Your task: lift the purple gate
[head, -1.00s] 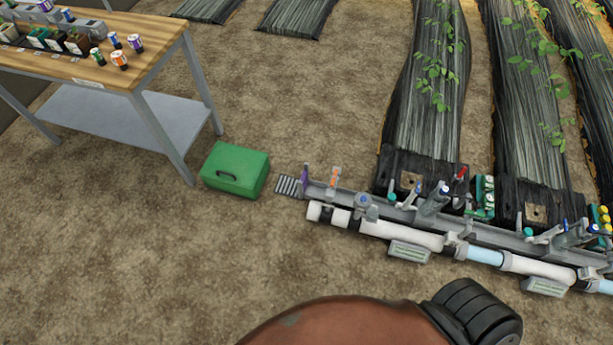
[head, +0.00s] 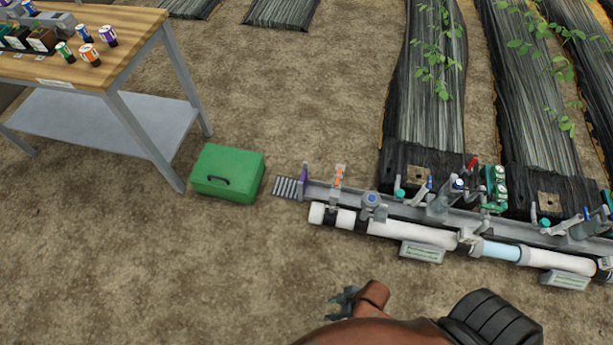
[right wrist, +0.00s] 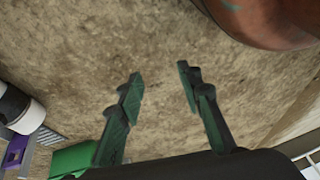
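The purple gate (head: 304,174) is a thin upright plate at the left end of the grey channel (head: 330,190), beside a slotted grate. In the right wrist view, a purple part (right wrist: 15,151) shows at the left edge, beside the white pipe end. My right gripper (head: 345,298) is low in the middle of the head view, over bare soil and apart from the gate. In the right wrist view its two green-grey fingers (right wrist: 160,82) are spread with nothing between them. My left gripper is in neither view.
An orange gate (head: 338,177) stands right of the purple one. A white pipe (head: 400,231) runs along the near side of the channel. A green box (head: 228,173) sits left of the grate (head: 286,187). A wooden-topped table (head: 120,30) stands upper left. Soil in front is clear.

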